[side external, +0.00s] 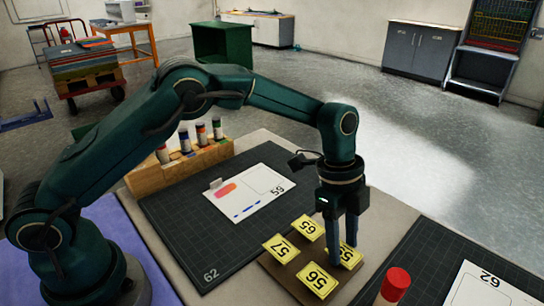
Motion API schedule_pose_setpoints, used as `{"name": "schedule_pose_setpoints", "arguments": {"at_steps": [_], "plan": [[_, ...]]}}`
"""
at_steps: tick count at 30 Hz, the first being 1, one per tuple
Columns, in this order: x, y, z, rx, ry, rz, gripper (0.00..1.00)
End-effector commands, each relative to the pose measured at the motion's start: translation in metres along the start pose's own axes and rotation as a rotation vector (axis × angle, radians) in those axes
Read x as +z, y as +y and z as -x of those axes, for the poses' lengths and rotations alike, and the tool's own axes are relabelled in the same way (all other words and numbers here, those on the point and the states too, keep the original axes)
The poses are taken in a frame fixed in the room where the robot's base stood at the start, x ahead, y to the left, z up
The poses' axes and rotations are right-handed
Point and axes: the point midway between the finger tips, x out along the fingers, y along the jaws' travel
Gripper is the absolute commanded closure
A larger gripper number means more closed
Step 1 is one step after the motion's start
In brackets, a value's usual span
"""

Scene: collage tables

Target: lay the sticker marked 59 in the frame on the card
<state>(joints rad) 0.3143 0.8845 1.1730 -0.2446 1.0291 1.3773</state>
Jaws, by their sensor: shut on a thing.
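My gripper (342,246) points down over the brown sticker board (292,286), its fingers shut on the yellow sticker (351,258) at the board's right. The fingers cover part of this sticker's number, which looks like 59. It is at or very near board level; I cannot tell whether it is clear of it. The white card (250,205) lies on the dark mat, up and left of my gripper. It has an outlined frame (266,178), a printed number, a red-orange shape and blue marks. The frame looks empty.
Other yellow stickers lie on the board: one at the back (307,228), one at left (280,248), one in front (317,281). A red cylinder (396,284) stands at right by a second card (480,290). A wooden rack (150,180) with several bottles stands behind the mat (190,235).

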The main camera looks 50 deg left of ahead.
Motion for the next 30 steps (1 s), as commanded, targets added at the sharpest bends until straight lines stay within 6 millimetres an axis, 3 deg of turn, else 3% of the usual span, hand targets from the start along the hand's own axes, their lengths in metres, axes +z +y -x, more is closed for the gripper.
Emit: {"name": "schedule_pose_setpoints", "arguments": {"at_steps": [30], "plan": [[-0.011, -0.001, 0.046, -0.002, 0.001, -0.001, 0.79]]}}
